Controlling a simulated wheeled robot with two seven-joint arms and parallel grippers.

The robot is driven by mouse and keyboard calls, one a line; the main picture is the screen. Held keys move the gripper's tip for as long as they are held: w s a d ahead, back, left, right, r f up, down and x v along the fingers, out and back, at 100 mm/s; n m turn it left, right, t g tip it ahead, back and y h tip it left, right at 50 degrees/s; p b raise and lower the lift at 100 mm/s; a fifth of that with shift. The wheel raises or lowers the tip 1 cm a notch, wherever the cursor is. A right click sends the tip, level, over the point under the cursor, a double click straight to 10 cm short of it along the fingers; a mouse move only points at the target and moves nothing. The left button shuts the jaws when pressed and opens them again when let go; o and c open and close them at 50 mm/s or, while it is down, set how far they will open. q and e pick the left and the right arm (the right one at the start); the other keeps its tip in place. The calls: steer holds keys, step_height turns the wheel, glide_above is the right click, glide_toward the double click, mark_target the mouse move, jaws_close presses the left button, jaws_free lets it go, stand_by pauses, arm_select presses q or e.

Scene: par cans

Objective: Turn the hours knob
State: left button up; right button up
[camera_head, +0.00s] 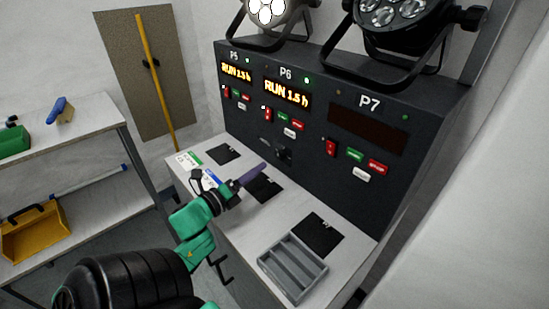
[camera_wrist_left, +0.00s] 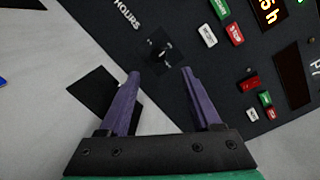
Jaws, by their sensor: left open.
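The hours knob (camera_wrist_left: 162,50) is a small black knob on the dark panel, beside the white HOURS lettering (camera_wrist_left: 127,19) in the left wrist view. In the head view, the knob (camera_head: 283,153) sits low on the panel under the P6 section. My left gripper (camera_head: 260,168) has purple fingers and points toward the panel from the left, above the bench. In the left wrist view, its fingers (camera_wrist_left: 160,73) are spread apart and empty, with the knob just beyond and between the tips. No contact shows. My right gripper is out of view.
The P5 (camera_head: 237,71) and P6 (camera_head: 287,92) displays read RUN 1.5 h; the P7 display (camera_head: 366,127) is dark. Red, green and white buttons sit below them. Black pads and a grey divided tray (camera_head: 292,267) lie on the bench. Par cans (camera_head: 392,28) stand on top.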

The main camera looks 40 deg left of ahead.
mark_target(278, 156)
arm_select(q)
steer(key=w, duration=0.8)
steer(key=shift+w+f, duration=0.1)
steer(key=shift+w, duration=0.15)
jaws_close()
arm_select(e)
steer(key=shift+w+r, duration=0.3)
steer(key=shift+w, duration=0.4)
arm_select(q)
steer(key=shift+p, duration=0.4)
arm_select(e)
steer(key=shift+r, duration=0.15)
